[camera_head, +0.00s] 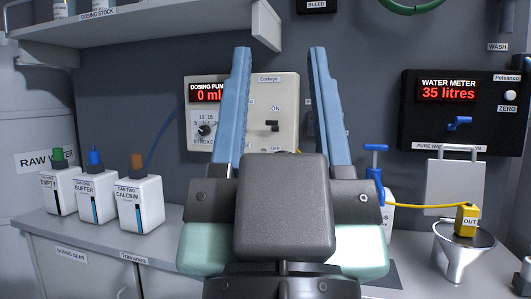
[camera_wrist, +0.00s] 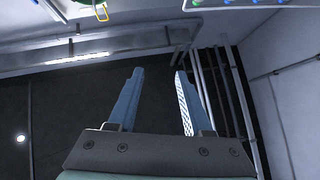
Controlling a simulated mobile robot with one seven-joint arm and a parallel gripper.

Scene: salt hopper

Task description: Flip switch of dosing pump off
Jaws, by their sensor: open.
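The dosing pump (camera_head: 288,90) is a beige box on the back wall, with a red display reading 0 ml and a stroke dial (camera_head: 204,131) at its left. Its dark switch (camera_head: 270,126) sits between an ON label above and an OFF label below, and shows between my fingers. I cannot clearly tell its lever position. My gripper (camera_head: 280,55) is open and empty, its two blue fingers pointing up in front of the pump and partly covering it. In the wrist view my gripper (camera_wrist: 158,75) is also open with nothing between the fingers; the pump cannot be made out there.
White cans labelled Empty (camera_head: 58,193), Buffer (camera_head: 95,190) and Calcium (camera_head: 138,203) stand on the left counter. A water meter (camera_head: 459,110) hangs at right. A metal funnel (camera_head: 462,250) and yellow OUT block (camera_head: 467,217) are at lower right. A shelf (camera_head: 150,22) overhangs upper left.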

